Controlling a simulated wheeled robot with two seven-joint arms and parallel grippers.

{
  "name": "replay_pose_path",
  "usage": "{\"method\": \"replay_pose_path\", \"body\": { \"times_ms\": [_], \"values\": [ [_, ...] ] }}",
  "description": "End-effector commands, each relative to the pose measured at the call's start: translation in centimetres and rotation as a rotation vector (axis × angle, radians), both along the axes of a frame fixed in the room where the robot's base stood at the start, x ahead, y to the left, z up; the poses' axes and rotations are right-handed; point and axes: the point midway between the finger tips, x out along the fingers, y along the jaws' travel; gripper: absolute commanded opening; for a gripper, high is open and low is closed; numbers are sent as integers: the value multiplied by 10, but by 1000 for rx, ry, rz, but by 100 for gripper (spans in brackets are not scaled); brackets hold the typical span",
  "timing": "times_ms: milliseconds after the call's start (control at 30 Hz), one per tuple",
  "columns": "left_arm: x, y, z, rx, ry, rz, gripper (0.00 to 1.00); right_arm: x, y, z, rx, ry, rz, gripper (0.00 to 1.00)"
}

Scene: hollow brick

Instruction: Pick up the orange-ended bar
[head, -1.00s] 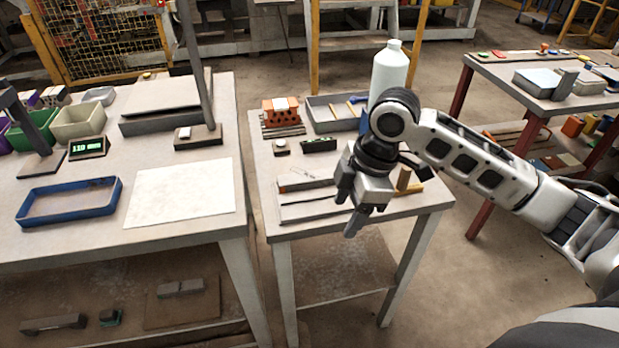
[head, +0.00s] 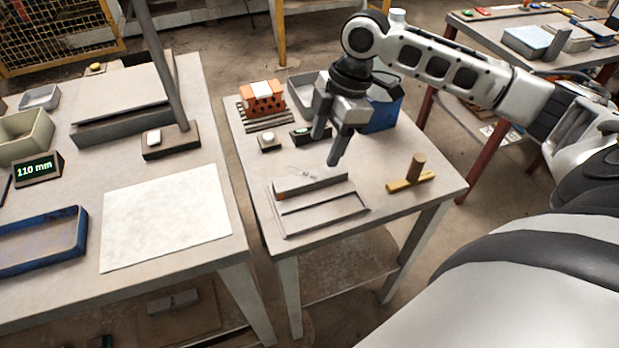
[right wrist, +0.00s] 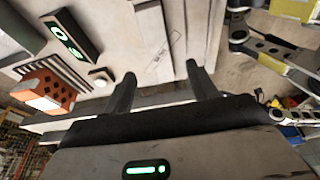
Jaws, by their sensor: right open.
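The orange-ended bar (head: 318,186) is a grey bar lying along the back of a shallow grey frame (head: 325,222) on the small middle table. Its orange end is at the left in the head view. My right gripper (head: 325,150) is open and empty, above the table and behind the bar in the picture. Its two fingers (right wrist: 160,70) point toward the table in the right wrist view, with pale strips beyond them. I cannot tell there which strip is the bar. My left gripper is not in view.
A brown-yellow T-shaped piece (head: 412,178) stands right of the frame. An orange hollow brick (head: 262,98), a grey tray (head: 305,92) and a blue container (head: 382,112) stand at the back. The left bench holds a 110 mm display (head: 38,168) and a white sheet (head: 165,215).

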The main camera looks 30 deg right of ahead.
Motion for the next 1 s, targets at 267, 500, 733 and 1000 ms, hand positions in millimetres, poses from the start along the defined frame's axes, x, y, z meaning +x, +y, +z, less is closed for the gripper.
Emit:
{"method": "replay_pose_path", "body": {
  "times_ms": [267,500,733,1000],
  "values": [
    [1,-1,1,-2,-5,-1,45,2,8,-29,0,0,0,58],
    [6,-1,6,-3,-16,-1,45,3,17,-48,2,3,0,58],
    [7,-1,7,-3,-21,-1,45,6,25,-77,-1,0,-1,58],
    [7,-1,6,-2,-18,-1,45,6,25,-79,-1,-1,0,44]
  ]
}}
